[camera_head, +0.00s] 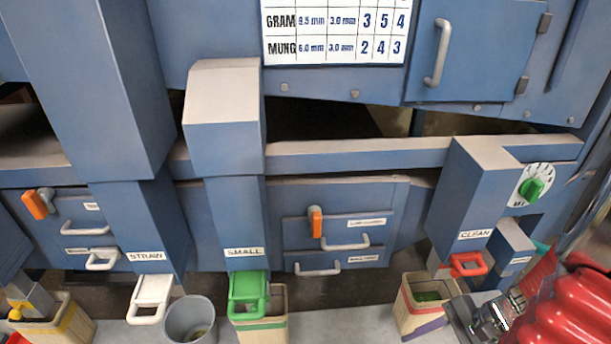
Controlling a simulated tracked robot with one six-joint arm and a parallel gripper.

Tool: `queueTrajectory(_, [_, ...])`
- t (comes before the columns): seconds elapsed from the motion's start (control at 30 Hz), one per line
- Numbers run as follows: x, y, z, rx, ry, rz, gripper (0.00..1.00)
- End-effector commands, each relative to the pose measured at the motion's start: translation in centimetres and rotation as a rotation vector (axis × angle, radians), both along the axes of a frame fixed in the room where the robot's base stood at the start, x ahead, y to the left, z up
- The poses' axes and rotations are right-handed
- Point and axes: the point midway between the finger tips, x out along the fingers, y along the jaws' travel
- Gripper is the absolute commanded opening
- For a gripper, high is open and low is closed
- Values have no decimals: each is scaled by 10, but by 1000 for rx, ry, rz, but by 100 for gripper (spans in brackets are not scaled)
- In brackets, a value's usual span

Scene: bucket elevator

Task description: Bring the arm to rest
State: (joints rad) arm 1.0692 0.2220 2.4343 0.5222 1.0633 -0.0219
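My gripper (478,318) shows at the lower right as a dark grey metal assembly, partly cut off by the frame's bottom edge. It is beside the crate (409,318) with green contents under the CLEAN spout (474,240). It is small and crowded here, so I cannot tell whether its fingers are open or shut, or whether they touch the crate. Nothing is clearly seen held in it. The red ribbed covering behind it, at the right edge, looks like part of my arm.
The blue machine fills the view. A white STRAW handle (150,299), a green SMALL handle (249,295) and a red handle (468,264) stick out low. A grey bucket (176,323) and other crates stand below. Grey floor shows between the SMALL and CLEAN spouts.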

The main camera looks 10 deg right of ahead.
Motion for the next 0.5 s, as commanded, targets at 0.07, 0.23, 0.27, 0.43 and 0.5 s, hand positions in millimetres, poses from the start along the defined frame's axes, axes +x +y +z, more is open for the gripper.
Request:
queueTrajectory(0.07, [2,2,8,-69,-6,84,44])
queueTrajectory(0.23, [7,4,25,-210,-25,249,44])
queueTrajectory(0.27, [8,4,28,-236,-29,276,44])
queueTrajectory(0.43, [17,7,47,-373,-63,430,44])
queueTrajectory(0.5, [21,9,56,-429,-81,492,44])
